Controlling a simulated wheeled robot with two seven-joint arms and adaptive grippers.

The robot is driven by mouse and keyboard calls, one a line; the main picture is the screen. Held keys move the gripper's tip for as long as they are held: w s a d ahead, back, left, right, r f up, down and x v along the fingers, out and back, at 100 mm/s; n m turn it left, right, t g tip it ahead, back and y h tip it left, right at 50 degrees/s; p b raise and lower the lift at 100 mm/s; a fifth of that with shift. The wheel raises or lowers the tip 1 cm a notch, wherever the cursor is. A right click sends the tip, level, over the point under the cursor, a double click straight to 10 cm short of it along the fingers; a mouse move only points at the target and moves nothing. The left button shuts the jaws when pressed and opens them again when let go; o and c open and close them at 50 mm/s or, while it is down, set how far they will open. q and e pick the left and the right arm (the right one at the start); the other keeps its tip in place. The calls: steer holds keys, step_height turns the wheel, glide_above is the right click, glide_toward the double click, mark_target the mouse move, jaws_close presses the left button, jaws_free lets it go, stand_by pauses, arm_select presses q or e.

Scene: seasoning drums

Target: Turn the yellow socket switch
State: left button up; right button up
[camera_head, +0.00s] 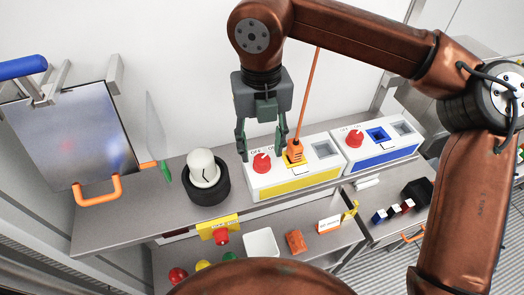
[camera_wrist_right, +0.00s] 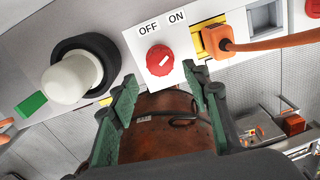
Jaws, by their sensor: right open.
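The yellow socket box (camera_head: 300,183) is a white box with a yellow front stripe on the shelf. Its red round switch (camera_head: 262,162) sits at the left of its top, and it also shows in the right wrist view (camera_wrist_right: 160,60) below the OFF and ON labels. An orange plug (camera_head: 295,150) with an orange cable sits in the box's yellow socket, right of the switch; the plug also shows in the wrist view (camera_wrist_right: 217,38). My right gripper (camera_head: 262,150) is open, with its fingers apart near the switch and nothing between them. My left gripper is not seen.
A blue-striped socket box (camera_head: 385,155) with its own red switch stands to the right. A black ring with a white dome (camera_head: 204,172) stands close on the left. A yellow box with a red button (camera_head: 220,232) and a white tray (camera_head: 261,243) are lower in front.

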mark_target(262, 158)
steer(key=f, duration=0.1)
steer(key=w+f, duration=0.1)
steer(key=shift+f+p, duration=0.3)
steer(key=shift+p, duration=0.05)
steer(key=shift+s+f, duration=0.3)
steer(key=shift+f, duration=0.4)
steer(key=shift+w, duration=0.2)
steer(key=shift+c, duration=0.6)
steer(key=c, duration=0.3)
steer(key=shift+s, duration=0.1)
steer(key=c, duration=0.7)
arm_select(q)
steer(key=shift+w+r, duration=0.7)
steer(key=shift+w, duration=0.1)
arm_select(e)
steer(key=shift+c, duration=0.2)
